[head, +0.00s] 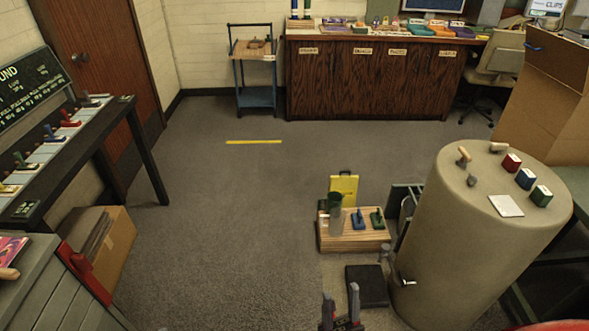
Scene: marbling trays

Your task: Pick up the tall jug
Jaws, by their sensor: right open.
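A tall, narrow green-and-grey vessel (335,205) stands upright on a low wooden box (352,243) right of the middle; it looks like the tall jug, but its handle and spout cannot be made out. My right gripper (341,304) shows at the bottom edge, its two dark fingers pointing up and spread apart with nothing between them. It is nearer to me than the wooden box and apart from the vessel. My left gripper is not in view.
Blue and green handled tools (367,219) stand beside the vessel, with a yellow board (344,188) behind. A large beige drum (465,240) rises close on the right, and a black block (367,286) lies on the floor before the box. Open carpet (230,200) spreads left.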

